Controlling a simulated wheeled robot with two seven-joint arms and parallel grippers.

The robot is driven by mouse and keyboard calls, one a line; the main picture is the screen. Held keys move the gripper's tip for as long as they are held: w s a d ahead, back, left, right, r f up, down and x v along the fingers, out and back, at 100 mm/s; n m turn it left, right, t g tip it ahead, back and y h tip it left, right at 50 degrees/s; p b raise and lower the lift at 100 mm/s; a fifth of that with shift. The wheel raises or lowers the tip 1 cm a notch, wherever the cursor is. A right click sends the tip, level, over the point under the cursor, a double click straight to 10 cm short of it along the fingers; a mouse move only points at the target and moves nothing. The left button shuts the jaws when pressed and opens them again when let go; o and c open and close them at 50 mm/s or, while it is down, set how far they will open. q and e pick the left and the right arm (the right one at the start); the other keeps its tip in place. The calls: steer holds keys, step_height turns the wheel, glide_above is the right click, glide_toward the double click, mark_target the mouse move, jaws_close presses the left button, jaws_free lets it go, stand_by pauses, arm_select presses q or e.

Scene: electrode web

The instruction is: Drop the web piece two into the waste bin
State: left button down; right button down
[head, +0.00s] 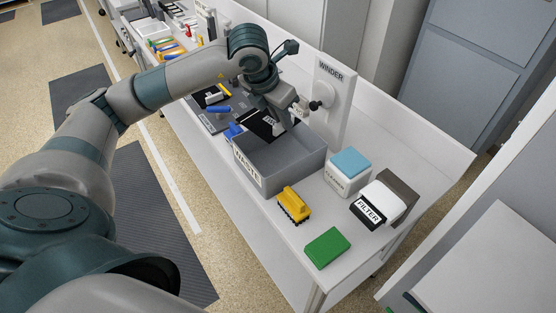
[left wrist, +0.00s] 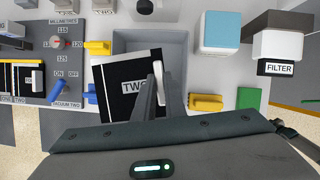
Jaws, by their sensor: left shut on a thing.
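Web piece two is a black sheet with a white edge and a "TWO" label (left wrist: 120,88); it also shows in the head view (head: 259,124). My left gripper (left wrist: 159,82) is shut on its white upright tab. In the head view the gripper (head: 291,116) holds the sheet at the far side of the grey waste bin (head: 246,167). The bin also shows in the left wrist view (left wrist: 179,42), behind the sheet. The sheet covers much of the bin's opening there and reaches its left wall. My right gripper is out of view.
A white box with a blue top (head: 349,163), a filter box (head: 368,210), a yellow brush (head: 294,203) and a green block (head: 327,247) stand right of the bin. The winder panel (head: 331,95) rises behind it. A vacuum plate (head: 214,118) lies left.

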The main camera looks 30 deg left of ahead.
arm_select(q)
steer(key=shift+f+b, duration=0.35)
steer(key=shift+f, duration=0.7)
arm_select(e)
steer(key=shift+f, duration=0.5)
arm_select(q)
steer(key=c, duration=1.7)
jaws_free()
steer(key=shift+c, duration=0.2)
